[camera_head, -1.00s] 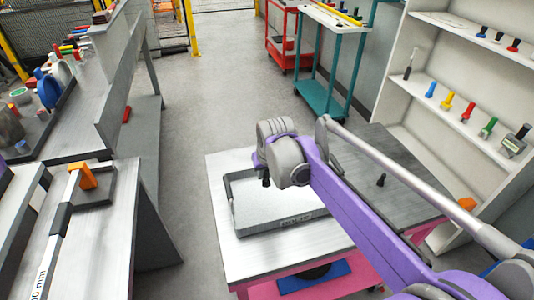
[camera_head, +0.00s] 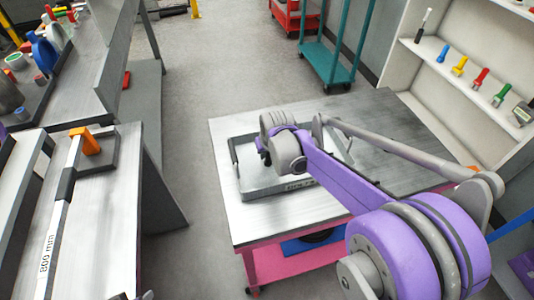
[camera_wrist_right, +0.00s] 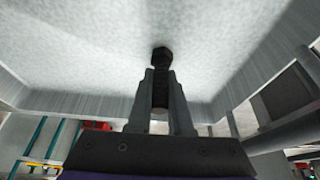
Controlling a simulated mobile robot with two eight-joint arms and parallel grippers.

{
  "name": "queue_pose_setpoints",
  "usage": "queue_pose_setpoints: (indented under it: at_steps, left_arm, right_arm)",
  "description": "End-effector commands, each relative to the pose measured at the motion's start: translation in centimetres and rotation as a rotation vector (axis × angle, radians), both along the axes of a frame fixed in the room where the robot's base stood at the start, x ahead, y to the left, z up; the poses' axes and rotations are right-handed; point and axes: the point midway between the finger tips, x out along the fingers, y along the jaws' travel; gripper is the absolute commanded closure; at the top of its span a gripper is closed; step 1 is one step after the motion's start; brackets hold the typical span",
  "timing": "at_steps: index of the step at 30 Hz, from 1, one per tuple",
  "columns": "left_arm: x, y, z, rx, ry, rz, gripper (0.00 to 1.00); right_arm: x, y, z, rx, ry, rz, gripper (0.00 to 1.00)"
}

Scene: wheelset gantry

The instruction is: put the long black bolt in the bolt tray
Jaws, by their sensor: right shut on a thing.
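The bolt tray (camera_head: 285,188) is a shallow grey tray with raised walls and lettering on its front, lying on the table. My right gripper (camera_head: 264,157) is over the tray, partly hidden by its own wrist in the head view. In the right wrist view the gripper (camera_wrist_right: 160,95) is shut on the black bolt (camera_wrist_right: 161,58), whose dark head sticks out past the fingertips toward the pale tray floor (camera_wrist_right: 85,45). I cannot tell whether the bolt touches the floor. My left gripper is out of view.
The table (camera_head: 229,146) has bare metal around the tray, and my right arm crosses its right side. A shelf with coloured tools (camera_head: 480,77) stands at the right. A bench with a long measuring tool (camera_head: 62,200) is at the left, across a clear floor gap.

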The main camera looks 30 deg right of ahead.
Motion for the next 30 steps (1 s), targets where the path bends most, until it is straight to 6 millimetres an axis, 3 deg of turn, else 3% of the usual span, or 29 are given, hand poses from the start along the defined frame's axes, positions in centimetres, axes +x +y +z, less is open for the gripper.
queue_pose_setpoints:
  at_steps: [9, 10, 15, 24, 30]
  left_arm:
    - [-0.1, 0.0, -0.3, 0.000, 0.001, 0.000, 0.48]
    - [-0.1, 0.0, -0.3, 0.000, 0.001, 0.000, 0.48]
    - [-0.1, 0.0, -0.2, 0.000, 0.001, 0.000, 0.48]
    - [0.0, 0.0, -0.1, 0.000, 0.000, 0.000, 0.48]
    - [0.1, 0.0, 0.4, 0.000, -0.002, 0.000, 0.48]
  right_arm:
    - [0.0, 0.0, -0.3, 0.000, 0.000, 0.000, 1.00]
    - [0.0, 0.0, -0.4, 0.000, 0.000, 0.000, 0.80]
    - [0.0, 0.0, -0.2, 0.000, 0.000, 0.000, 0.52]
    - [0.0, 0.0, -0.1, 0.000, 0.000, 0.000, 0.52]
    - [-0.8, 0.2, 2.2, 0.000, -0.001, 0.000, 0.52]
